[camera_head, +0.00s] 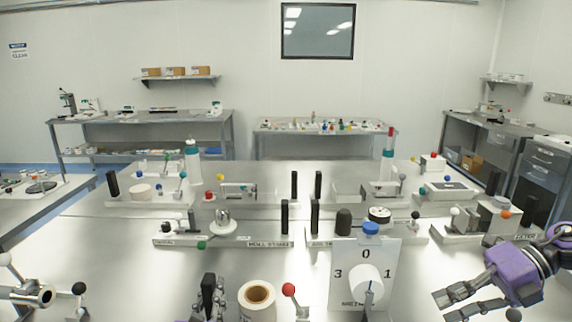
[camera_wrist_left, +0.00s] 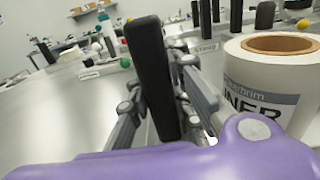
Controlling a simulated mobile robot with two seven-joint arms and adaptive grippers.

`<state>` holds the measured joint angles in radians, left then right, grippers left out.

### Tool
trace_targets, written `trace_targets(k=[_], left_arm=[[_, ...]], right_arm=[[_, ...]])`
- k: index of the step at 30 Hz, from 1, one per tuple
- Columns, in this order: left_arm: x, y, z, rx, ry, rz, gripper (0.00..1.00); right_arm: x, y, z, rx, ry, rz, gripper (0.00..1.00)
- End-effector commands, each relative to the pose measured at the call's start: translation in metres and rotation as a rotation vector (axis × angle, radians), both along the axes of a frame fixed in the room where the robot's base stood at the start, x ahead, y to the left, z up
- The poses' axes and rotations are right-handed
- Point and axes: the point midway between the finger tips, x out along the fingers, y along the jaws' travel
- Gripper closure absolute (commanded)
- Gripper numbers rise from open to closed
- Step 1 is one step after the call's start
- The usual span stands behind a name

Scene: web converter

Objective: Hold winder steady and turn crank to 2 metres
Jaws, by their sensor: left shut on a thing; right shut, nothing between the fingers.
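The winder's white dial panel (camera_head: 346,257) stands at front centre, with 0 at the top, 1 at right and 3 at left. A white cylinder (camera_head: 366,279) sticks out of its middle, with a thin grey bar below it. I cannot tell exactly how the crank is turned. My left gripper (camera_head: 208,296) is shut on a black upright handle, seen close in the left wrist view (camera_wrist_left: 150,75). A white liner roll (camera_head: 257,309) with a brown core stands right of that handle.
A red-ball lever (camera_head: 289,289) stands between the roll and panel. A blue knob (camera_head: 371,228) shows at the panel's top. Several fixtures with black posts fill the table behind, including a metal dome (camera_head: 223,216).

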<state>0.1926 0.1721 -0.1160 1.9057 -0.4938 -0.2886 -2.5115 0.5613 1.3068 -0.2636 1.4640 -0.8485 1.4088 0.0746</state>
Motion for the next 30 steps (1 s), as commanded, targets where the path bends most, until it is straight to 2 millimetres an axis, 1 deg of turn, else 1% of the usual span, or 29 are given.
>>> trace_targets(k=[1, 13, 14, 18, 26, 30], left_arm=[[-0.0014, 0.0013, -0.0085, 0.0, 0.018, 0.004, 1.0], [-0.001, 0.0018, -0.0064, 0.001, 0.016, 0.005, 1.0], [-0.001, 0.0018, -0.0063, 0.001, 0.015, 0.005, 0.78], [-0.0005, 0.0015, -0.004, 0.001, 0.011, 0.004, 0.6], [0.0001, 0.001, -0.0003, 0.001, 0.004, 0.002, 0.59], [-0.0062, 0.0015, -0.0003, 0.002, 0.003, 0.002, 0.59]], right_arm=[[0.0, 0.0001, 0.0002, 0.0, 0.0, 0.0, 1.0], [0.0001, 0.0, 0.003, 0.0, -0.004, 0.0, 1.0], [0.0001, 0.0, 0.003, 0.0, -0.004, 0.0, 1.0], [0.0001, 0.0, 0.0033, 0.0, -0.004, 0.0, 1.0], [0.0002, 0.0, 0.0041, 0.0, -0.005, 0.0, 1.0], [0.0002, 0.0001, 0.0043, 0.0, -0.006, 0.0, 1.0]])
